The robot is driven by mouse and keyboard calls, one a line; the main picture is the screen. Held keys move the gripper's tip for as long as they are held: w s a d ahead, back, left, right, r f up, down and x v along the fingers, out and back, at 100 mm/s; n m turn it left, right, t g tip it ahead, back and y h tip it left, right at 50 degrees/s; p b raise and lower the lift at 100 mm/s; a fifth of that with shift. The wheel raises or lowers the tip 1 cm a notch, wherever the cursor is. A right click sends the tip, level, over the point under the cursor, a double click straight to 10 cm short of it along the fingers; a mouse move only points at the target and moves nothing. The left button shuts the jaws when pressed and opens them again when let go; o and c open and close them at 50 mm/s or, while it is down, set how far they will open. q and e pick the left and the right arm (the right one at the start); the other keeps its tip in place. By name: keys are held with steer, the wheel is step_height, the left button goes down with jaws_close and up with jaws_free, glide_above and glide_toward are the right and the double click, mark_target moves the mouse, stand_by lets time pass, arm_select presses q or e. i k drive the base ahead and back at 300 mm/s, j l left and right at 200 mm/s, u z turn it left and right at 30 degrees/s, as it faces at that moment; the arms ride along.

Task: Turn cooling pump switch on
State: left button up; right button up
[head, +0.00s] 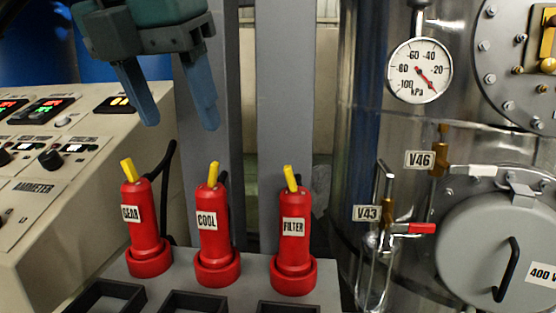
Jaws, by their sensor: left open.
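Three red switch housings with yellow levers stand in a row on a grey panel. The cooling pump switch, labelled COOL (213,240), is the middle one, and its yellow lever (213,174) leans slightly right at the top. The switch labelled GEAR (146,235) is to its left and the one labelled FILTER (293,235) is to its right. My left gripper (180,126) is open and empty, with its blue fingers pointing down. Its fingertips appear above the COOL lever in the picture, apart from it. My right gripper is not in view.
A control console (60,190) with lit displays stands at the left. Grey posts (284,110) rise behind the switches. A steel tank with a pressure gauge (419,70), valves V46 and V43, and a red valve handle (422,228) is at the right. Black square frames (190,301) lie in front.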

mark_target(50, 160)
steer(key=k, duration=0.95)
